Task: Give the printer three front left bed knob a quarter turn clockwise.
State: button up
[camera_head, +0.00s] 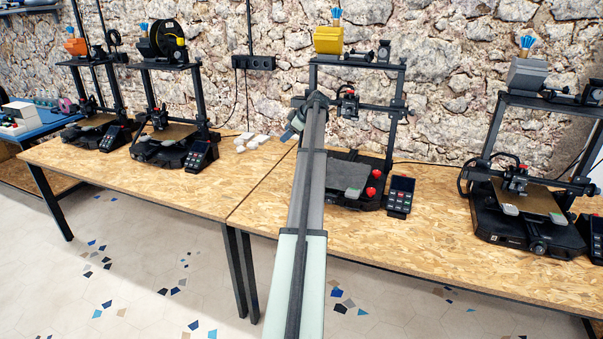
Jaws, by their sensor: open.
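Printer three (398,118), counting from the left, stands right of centre on the wooden bench with a yellow box on top. Its grey bed (349,176) is partly covered by my arm. Two red knobs show at the bed's right side, a front right knob (371,192) and a rear right knob (378,173). The front left knob is hidden behind my arm. My arm rises from the bottom edge up to the printer's left post. A small wrist part shows left of the arm's far end. My gripper's fingers do not show.
A small control screen (400,194) stands right of printer three. Another printer (529,203) stands at the right, and two more, including one with a black spool (168,37), stand at the left. White pieces (251,141) lie on the bench. The bench front (258,205) left of my arm is clear.

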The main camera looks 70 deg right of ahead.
jog(key=s+a+f+g+y, duration=0.1)
jog(key=s+g, duration=0.1)
jog(key=s, duration=0.4)
jog(key=s+a+f+g+y, duration=0.1)
jog(key=s+f+g+y, duration=0.1)
jog(key=s, duration=0.4)
jog(key=shift+n, duration=0.4)
jog(key=x, duration=1.3)
jog(key=shift+a+f, duration=0.1)
jog(key=c, duration=1)
jog(key=shift+s+m+h, duration=0.1)
jog(key=shift+m+h, duration=0.3)
jog(key=shift+m, duration=0.4)
jog(key=shift+c, duration=0.3)
